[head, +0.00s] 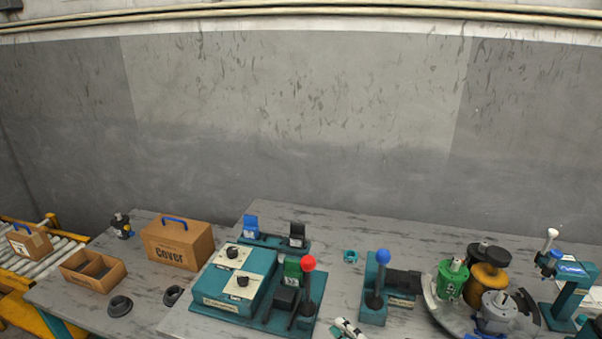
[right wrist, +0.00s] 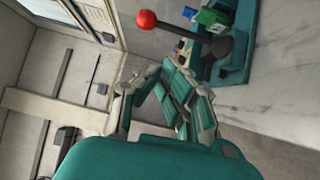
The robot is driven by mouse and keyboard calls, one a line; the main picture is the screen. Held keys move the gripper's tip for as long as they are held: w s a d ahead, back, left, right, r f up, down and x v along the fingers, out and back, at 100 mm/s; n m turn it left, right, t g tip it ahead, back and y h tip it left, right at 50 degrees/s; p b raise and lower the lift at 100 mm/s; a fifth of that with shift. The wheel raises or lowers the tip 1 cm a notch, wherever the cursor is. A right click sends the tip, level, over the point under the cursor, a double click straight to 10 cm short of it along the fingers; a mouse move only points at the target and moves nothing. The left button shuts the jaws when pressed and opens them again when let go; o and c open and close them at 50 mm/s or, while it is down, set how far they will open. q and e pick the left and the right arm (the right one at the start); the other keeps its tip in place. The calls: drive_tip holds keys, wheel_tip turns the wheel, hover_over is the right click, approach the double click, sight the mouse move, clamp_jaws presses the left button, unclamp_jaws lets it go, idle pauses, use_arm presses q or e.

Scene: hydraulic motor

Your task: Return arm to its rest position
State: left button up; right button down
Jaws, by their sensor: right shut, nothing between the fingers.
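My right gripper (head: 347,328) shows only in part at the bottom edge of the head view, just right of the teal station with the red-knobbed lever (head: 308,264). In the right wrist view the right gripper (right wrist: 178,90) is shut, with nothing between its fingers. The red knob (right wrist: 146,19) and its dark lever stand beyond the fingers there, apart from them. Most of the right arm is out of the head view. My left gripper is in neither view.
A blue-knobbed lever station (head: 380,262) stands right of the gripper, then a turntable (head: 436,306) with several motor parts. A teal press (head: 571,290) is at far right. A "cover" box (head: 178,243) and open cardboard tray (head: 92,271) stand left. Bare tabletop lies behind the levers.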

drive_tip(key=s+d+f+m+g+h, duration=0.3)
drive_tip(key=s+m+g, duration=0.1)
drive_tip(key=s+m, duration=0.45)
drive_tip(key=s+d+f+m+g+h, duration=0.3)
drive_tip(key=s+m+g+h, duration=0.1)
drive_tip(key=s+m, duration=0.4)
drive_tip(key=s+d+f+m+g+h, duration=0.3)
drive_tip(key=s+d+m, duration=0.1)
drive_tip(key=s+m, duration=0.4)
wheel_tip(320, 180, down, 25)
drive_tip(key=s+n+g, duration=0.2)
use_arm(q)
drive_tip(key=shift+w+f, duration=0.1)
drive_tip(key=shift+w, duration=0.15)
use_arm(e)
drive_tip(key=s+d+f+g, duration=0.1)
drive_tip(key=s+d+f, duration=0.1)
drive_tip(key=s+f, duration=1.5)
drive_tip(key=shift+s+d+f+h, duration=0.15)
drive_tip(key=shift+d+h, duration=0.05)
drive_tip(key=shift+h, duration=0.1)
